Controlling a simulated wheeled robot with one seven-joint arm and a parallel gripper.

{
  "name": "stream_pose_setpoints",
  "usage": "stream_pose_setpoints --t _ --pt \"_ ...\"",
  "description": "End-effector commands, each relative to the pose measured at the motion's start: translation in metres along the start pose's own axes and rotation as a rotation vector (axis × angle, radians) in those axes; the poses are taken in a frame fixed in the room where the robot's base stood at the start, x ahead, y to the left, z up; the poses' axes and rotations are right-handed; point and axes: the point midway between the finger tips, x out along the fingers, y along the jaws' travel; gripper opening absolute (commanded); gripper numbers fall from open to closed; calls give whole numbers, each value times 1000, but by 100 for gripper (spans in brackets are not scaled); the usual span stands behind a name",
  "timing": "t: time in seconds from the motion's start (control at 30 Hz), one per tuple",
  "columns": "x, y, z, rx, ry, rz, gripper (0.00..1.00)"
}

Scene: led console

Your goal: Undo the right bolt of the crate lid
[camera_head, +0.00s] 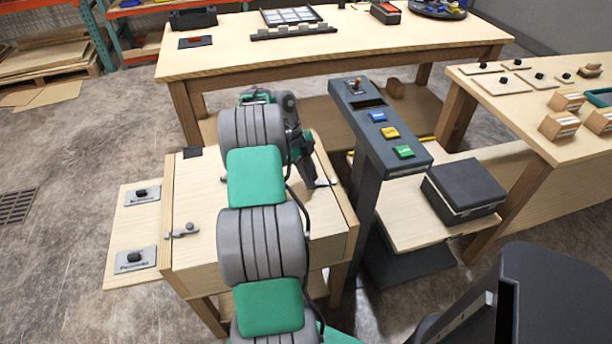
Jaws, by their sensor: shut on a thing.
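The wooden crate (195,190) stands left of the middle, its pale flat lid (200,205) largely covered by my arm. The right bolt (325,183) is a small metal piece near the lid's right edge, partly hidden by my gripper. My gripper (311,180) points down at that edge and is shut on the right bolt; its fingertips are small and partly hidden. Whether this bolt is drawn or engaged cannot be told. Another bolt (183,231), grey with a round knob, lies at the lid's left edge.
A console post (375,130) with blue, yellow and green buttons stands close right of the crate. A black case (462,190) sits on a low shelf. A side board (128,215) with two black-knobbed plates adjoins the crate. Tables stand behind and right; floor at left is clear.

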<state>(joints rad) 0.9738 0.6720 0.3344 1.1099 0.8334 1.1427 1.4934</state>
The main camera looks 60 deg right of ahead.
Motion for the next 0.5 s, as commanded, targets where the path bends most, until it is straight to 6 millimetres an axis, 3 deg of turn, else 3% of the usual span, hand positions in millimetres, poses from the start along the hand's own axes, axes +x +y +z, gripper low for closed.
stream_pose_setpoints --t 0.27,0.3,0.5 --pt "0 2 0 1 -5 14 0" --pt "0 2 0 0 -5 14 23" --pt "0 1 -1 4 -4 13 39"
